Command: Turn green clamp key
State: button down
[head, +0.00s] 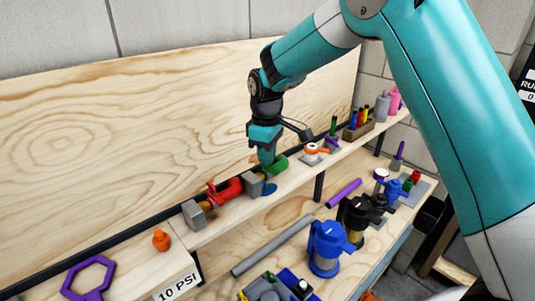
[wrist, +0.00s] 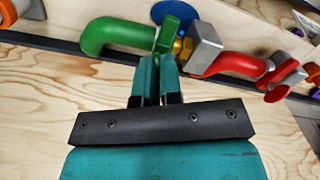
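A thick green curved pipe (wrist: 112,36) runs left from a grey block (wrist: 205,45) with a brass fitting (wrist: 182,46). The green clamp key (wrist: 165,38) is a thin upright green piece where the pipe meets the fitting. In the wrist view my gripper (wrist: 158,58) has its two teal fingers close together, with the key's lower end between their tips. In the head view my gripper (head: 267,160) points down at the shelf beside the green pipe (head: 280,166). The key is hidden behind it there.
A blue disc (head: 268,189) sits just in front of the fitting. A red pipe (head: 226,189) is on the block's other side. A plywood board (head: 120,150) stands close behind. An orange and white valve (head: 312,150) is farther along the shelf.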

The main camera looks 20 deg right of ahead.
jog(key=m, duration=0.5)
dwell(0.3)
jog(key=c, duration=1.3)
grip_release()
notch_tip(320, 180, up, 18)
jog(key=b, duration=0.4)
jog(key=shift+f, duration=0.25)
